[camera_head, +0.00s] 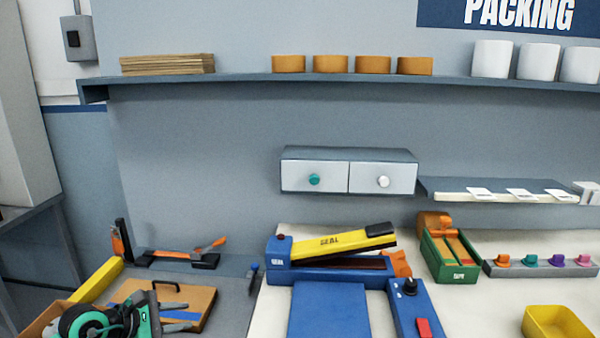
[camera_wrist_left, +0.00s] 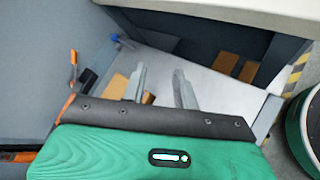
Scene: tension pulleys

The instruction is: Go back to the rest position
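My left gripper (camera_head: 176,296) shows at the lower left of the head view, above the grey side surface with a brown board (camera_head: 202,304). Its two grey fingers stand apart, and nothing shows between them. In the left wrist view the gripper (camera_wrist_left: 160,78) also has a clear gap between its fingers. My right gripper is in neither view.
A blue sealer with a yellow arm (camera_head: 340,243) stands on the white bench. A green tape dispenser (camera_head: 447,258) and a yellow tray (camera_head: 556,323) are farther right. A two-drawer unit (camera_head: 349,172) hangs on the wall below a long shelf (camera_head: 240,80).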

